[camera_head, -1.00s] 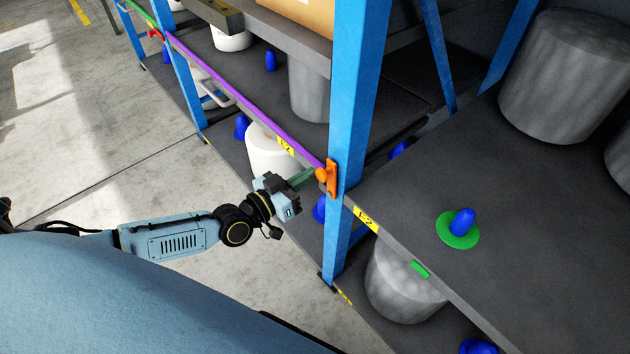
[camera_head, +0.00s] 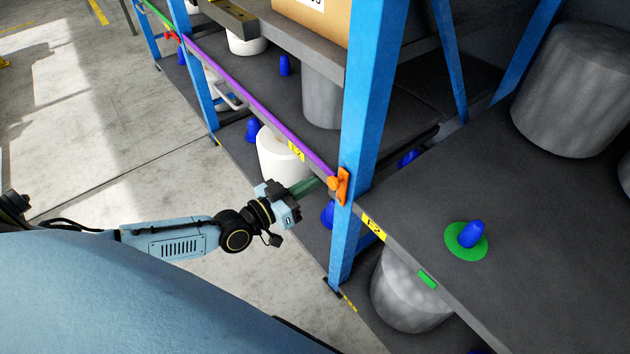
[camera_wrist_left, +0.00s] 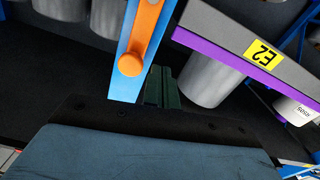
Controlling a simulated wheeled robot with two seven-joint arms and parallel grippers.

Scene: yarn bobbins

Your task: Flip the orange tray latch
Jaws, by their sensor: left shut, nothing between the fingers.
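The orange tray latch (camera_head: 340,186) is mounted on the front blue rack post at the right end of the purple bar (camera_head: 270,118). In the left wrist view the orange latch (camera_wrist_left: 140,38) shows as a long plate with a round knob, up and left of the fingers. My left gripper (camera_head: 314,183) is shut and empty, its green fingers pointing at the post just left of the latch knob. In the left wrist view the dark green fingers (camera_wrist_left: 163,86) are together beside the post, with a gap to the knob. My right gripper is not in view.
The blue post (camera_head: 368,100) stands close to the fingers. A grey shelf (camera_head: 520,230) labelled E2 lies right, with a blue peg on a green disc (camera_head: 467,240) and grey bobbins (camera_head: 575,85). A white bobbin (camera_head: 280,155) sits behind the gripper. Open floor (camera_head: 100,150) lies left.

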